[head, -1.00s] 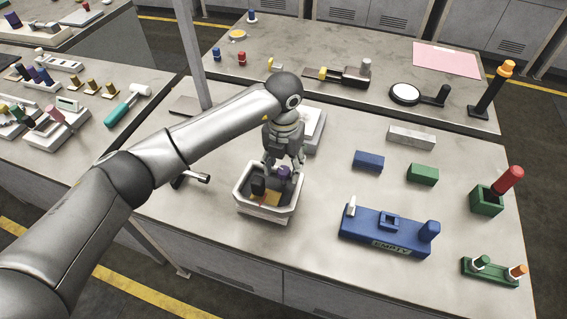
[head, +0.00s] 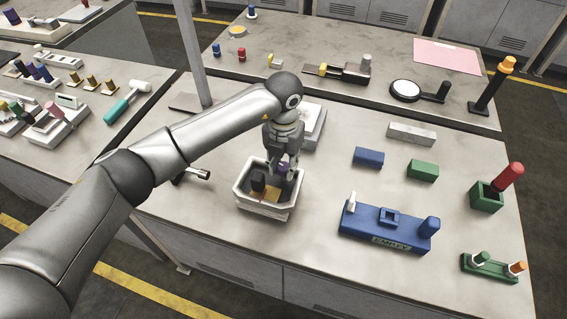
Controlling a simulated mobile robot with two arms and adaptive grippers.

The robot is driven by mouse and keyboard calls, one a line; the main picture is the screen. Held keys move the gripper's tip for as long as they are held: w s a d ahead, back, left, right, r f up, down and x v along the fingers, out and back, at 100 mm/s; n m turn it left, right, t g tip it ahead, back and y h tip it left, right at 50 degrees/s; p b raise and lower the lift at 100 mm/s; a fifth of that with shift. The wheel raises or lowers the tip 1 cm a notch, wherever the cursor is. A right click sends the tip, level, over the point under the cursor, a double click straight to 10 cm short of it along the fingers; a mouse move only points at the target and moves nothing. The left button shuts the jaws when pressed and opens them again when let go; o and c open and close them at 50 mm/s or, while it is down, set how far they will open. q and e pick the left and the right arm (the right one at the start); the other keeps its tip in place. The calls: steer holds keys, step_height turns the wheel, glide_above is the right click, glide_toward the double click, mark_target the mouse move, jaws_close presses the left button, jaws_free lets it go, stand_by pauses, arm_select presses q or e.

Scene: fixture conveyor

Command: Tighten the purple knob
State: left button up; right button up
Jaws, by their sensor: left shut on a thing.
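The purple knob (head: 284,169) shows between the fingers of my left gripper (head: 282,167), in the right half of a white octagonal tray (head: 265,210). The gripper points down and is shut on the knob; its fingers partly hide it. A black upright piece (head: 258,184) stands left of the knob inside the tray, on a yellow-brown base (head: 266,195). What lies under the knob is hard to make out. My right gripper is not in view.
A blue fixture (head: 385,232) stands right of the tray, with blue (head: 368,158) and green (head: 422,171) blocks behind it. A black-handled tool (head: 195,175) lies left of the tray. A grey post (head: 193,55) rises behind my arm. Bare tabletop surrounds the tray's front.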

arm_select(q)
steer(key=shift+f+m+b, duration=0.15)
steer(key=shift+m+b, duration=0.25)
steer(key=shift+b, duration=0.25)
steer(key=m+b, duration=0.6)
steer(key=b, duration=0.3)
steer(key=shift+w+f+m, duration=0.1)
steer(key=shift+m, duration=0.3)
steer(key=shift+m+b, duration=1)
steer(key=shift+b, duration=0.1)
steer(key=shift+r+m+b, duration=0.25)
steer(key=shift+m+b, duration=0.35)
steer(key=shift+m, duration=0.1)
steer(key=o, duration=1)
